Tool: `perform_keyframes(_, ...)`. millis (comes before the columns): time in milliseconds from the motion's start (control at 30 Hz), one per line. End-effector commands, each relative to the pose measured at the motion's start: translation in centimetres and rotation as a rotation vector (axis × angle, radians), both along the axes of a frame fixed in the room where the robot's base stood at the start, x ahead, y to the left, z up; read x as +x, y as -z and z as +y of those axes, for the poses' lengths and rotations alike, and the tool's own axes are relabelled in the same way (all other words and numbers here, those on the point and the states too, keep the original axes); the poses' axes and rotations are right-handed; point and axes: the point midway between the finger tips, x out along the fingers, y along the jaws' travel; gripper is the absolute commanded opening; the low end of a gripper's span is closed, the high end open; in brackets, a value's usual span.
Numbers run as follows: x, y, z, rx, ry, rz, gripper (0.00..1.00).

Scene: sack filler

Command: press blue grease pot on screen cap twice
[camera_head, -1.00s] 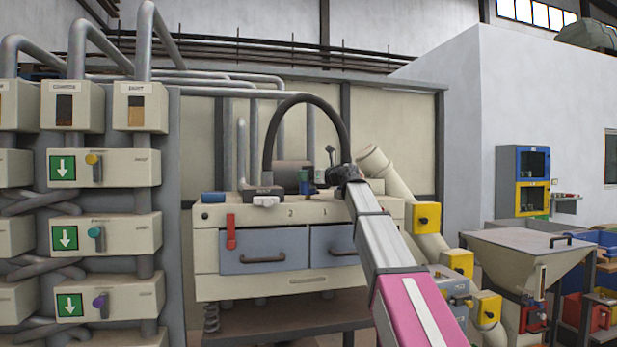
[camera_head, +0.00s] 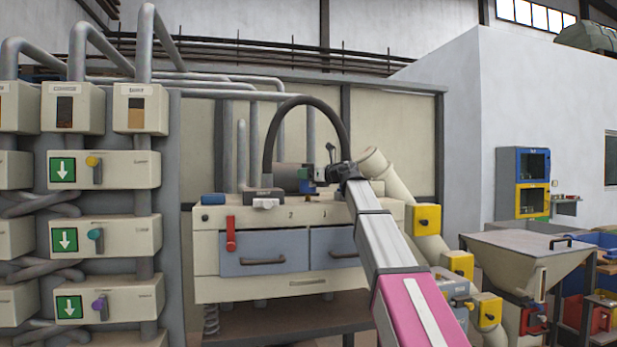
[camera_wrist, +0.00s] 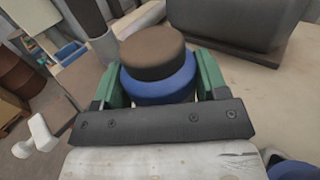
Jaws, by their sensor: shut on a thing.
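My gripper (camera_wrist: 155,90) has green fingers, shut on the sides of the blue grease pot (camera_wrist: 160,90), a round blue body with a brown top, in the wrist view. In the head view, my gripper (camera_head: 309,181) is small above the right part of the cream machine top (camera_head: 345,209). Whether the pot touches anything beneath is hidden. I cannot pick out the screen cap for sure.
A dark rounded body (camera_wrist: 228,22) stands close beyond the pot in the wrist view. The cream machine has two grey-blue drawers (camera_head: 266,250), a red handle (camera_head: 231,233) and a blue block (camera_head: 213,198) on top. A black hose (camera_head: 268,140) arches behind.

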Motion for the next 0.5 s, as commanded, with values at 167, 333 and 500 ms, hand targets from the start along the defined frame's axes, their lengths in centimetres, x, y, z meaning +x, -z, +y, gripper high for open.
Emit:
perform_keyframes(167, 0.00, -0.05, 0.00, 0.001, 0.000, -0.001, 0.34)
perform_keyframes(333, 0.00, -0.07, 0.00, 0.001, 0.000, -0.001, 0.34)
perform_keyframes(500, 0.05, -0.71, 0.00, 0.001, 0.000, -0.002, 0.34)
